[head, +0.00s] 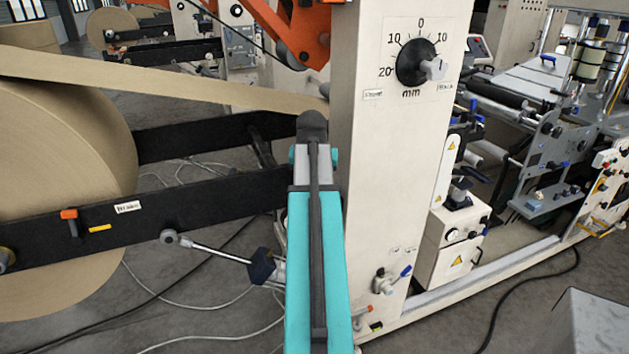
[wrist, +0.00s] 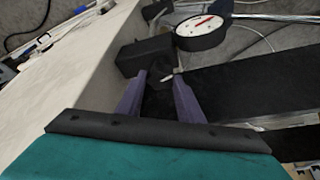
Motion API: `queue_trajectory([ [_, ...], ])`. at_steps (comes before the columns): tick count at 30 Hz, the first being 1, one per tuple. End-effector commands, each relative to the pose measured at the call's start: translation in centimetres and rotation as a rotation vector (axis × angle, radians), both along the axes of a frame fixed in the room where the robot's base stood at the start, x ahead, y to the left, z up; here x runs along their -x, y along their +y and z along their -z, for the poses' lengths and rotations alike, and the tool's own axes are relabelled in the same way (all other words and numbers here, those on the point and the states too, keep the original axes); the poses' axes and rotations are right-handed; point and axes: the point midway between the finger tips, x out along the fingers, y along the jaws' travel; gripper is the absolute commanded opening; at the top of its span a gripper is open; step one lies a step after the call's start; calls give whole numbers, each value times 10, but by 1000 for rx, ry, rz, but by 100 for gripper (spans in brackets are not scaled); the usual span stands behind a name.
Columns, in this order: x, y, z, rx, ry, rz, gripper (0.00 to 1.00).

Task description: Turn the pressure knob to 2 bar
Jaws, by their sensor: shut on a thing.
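In the wrist view, my gripper (wrist: 158,77) has its two purple fingers on either side of a dark knob (wrist: 158,100), shut on it. A small white mark (wrist: 167,78) shows near the fingertips. Beyond the fingers is a black block (wrist: 146,56). A round gauge (wrist: 202,32) with a white face and a red needle or mark sits beside the block. Its figures are too small to read, so I cannot tell the pressure. In the head view my teal arm fills the lower middle, and I cannot make out the gripper's fingers or the pressure knob there.
A cream machine column (head: 385,200) stands just right of my arm. It carries a black dial (head: 416,62) marked in mm. Black bars (head: 150,210) and a large kraft roll (head: 60,190) are at left, with a paper web (head: 180,88) above. Cables cross the floor.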

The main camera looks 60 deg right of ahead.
Motion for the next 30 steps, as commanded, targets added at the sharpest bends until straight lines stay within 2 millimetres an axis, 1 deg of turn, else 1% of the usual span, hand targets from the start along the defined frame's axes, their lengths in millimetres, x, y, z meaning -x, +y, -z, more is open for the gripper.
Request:
queue_trajectory([
  [1,3,0,-1,-2,5,-29,11],
  [6,4,-1,0,-3,5,-120,11],
  [12,3,-1,1,-4,6,-183,11],
  [27,4,-1,1,-3,6,-203,11],
  [28,4,-1,1,-3,6,-203,39],
  [30,3,-1,1,-3,5,-203,50],
])
